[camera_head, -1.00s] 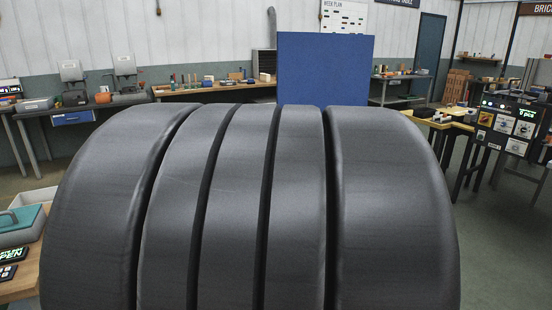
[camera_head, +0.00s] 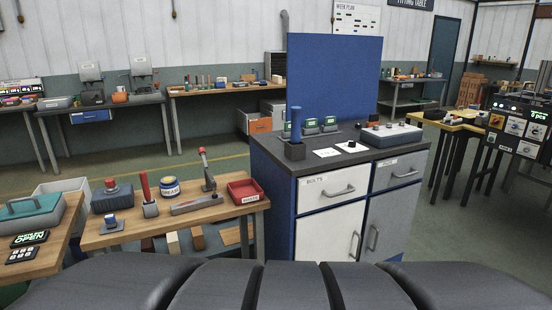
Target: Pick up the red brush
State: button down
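A red upright handle (camera_head: 145,186), which looks like the red brush, stands in a small grey holder (camera_head: 150,209) on the low wooden table at the left. Any bristles are hidden in the holder. My gripper is not in view. A dark grey ridged part of my own body fills the bottom edge of the head view.
Around the red handle stand a grease tin (camera_head: 169,187), a red-knobbed device (camera_head: 112,197), a lever press (camera_head: 200,188) and a red tray (camera_head: 244,191). A cabinet (camera_head: 330,221) with a blue back panel (camera_head: 335,77) stands right of the wooden table (camera_head: 122,237).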

aim_at(143, 177)
jog(key=u, duration=1.1)
jog(key=i, duration=0.1)
